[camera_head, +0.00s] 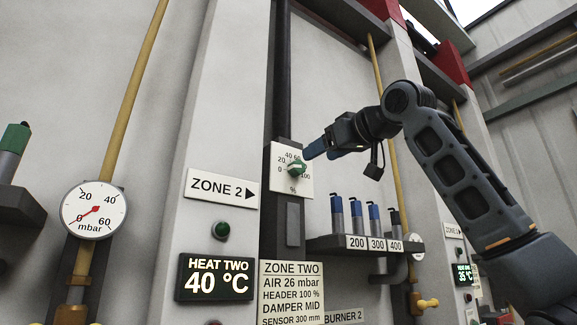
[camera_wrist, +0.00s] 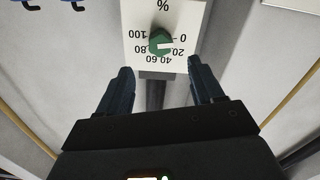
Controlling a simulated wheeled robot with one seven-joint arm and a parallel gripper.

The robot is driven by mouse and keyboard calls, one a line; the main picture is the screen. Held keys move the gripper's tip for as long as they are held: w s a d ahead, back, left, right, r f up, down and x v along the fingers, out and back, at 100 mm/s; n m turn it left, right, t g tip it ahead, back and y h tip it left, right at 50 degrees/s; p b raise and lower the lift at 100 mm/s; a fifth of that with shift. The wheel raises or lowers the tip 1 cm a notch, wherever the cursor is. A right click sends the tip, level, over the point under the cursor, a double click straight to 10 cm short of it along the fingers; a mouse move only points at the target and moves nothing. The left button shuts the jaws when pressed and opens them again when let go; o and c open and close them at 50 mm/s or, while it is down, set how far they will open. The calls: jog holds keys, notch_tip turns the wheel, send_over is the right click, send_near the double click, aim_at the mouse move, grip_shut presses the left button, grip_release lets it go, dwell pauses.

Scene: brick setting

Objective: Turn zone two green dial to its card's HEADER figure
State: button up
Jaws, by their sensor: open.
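The green dial (camera_head: 296,168) sits on a white plate (camera_head: 279,184) marked 0 to 100 %. My gripper (camera_head: 313,151) is just right of the dial in the head view. In the wrist view my gripper (camera_wrist: 161,72) is open and empty, its fingers apart, with the dial ahead of the gap. No contact with the dial shows.
A shelf (camera_head: 330,246) of blue-topped tools labelled 200, 300 and 400 juts out below my gripper. A HEAT TWO display (camera_head: 216,278) reads 40 °C. A ZONE 2 sign (camera_head: 222,189) and a mbar gauge (camera_head: 94,210) are to the left. Yellow pipes run along the wall.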

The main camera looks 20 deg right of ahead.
aim_at(300, 165)
jog(key=p+x, duration=0.2)
jog(key=x, duration=0.5)
jog(key=shift+w+a, duration=0.1)
jog(key=shift+w, duration=0.1)
jog(key=shift+c, duration=0.3)
jog(key=shift+f, duration=0.1)
jog(key=c, duration=1)
